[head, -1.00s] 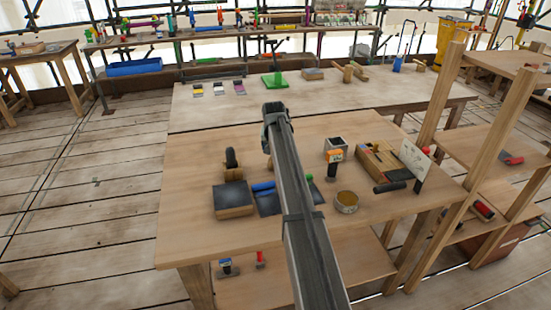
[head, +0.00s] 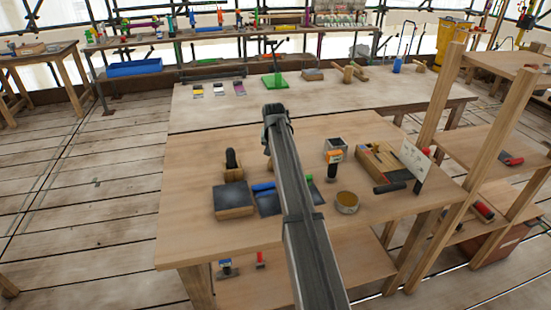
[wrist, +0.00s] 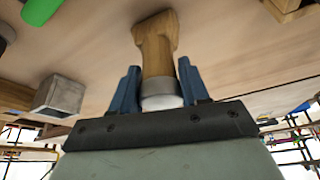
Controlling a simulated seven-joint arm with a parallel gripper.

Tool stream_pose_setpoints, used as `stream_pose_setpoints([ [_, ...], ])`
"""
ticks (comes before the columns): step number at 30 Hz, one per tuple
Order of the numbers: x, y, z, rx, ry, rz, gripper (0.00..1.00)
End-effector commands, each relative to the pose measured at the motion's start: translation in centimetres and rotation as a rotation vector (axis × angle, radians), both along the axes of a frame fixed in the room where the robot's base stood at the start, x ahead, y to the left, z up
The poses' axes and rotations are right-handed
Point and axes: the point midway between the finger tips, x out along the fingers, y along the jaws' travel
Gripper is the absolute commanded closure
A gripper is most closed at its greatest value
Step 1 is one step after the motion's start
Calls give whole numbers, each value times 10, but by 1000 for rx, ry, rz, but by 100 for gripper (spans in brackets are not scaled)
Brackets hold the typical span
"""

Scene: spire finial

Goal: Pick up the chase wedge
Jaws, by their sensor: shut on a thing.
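The flared end points away from the gripper toward the wooden bench top. I cannot tell whether it touches the bench. In the head view my gripper (head: 268,148) is over the middle of the near bench, and my arm hides most of the wedge.
A wooden shelf frame (head: 440,100) stands at the right. The bench's left side is clear.

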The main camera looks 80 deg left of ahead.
Motion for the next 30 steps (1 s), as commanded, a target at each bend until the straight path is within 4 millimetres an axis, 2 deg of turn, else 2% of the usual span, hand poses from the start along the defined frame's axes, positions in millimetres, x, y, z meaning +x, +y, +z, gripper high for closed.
stream_pose_setpoints([
  [6,0,0,2,1,0,0,92],
  [11,0,1,12,1,0,0,92],
  [17,0,1,40,1,0,0,92],
  [24,-1,1,82,2,-1,0,92],
  [28,-13,0,100,1,0,11,92],
  [30,-23,-14,106,0,0,19,92],
])
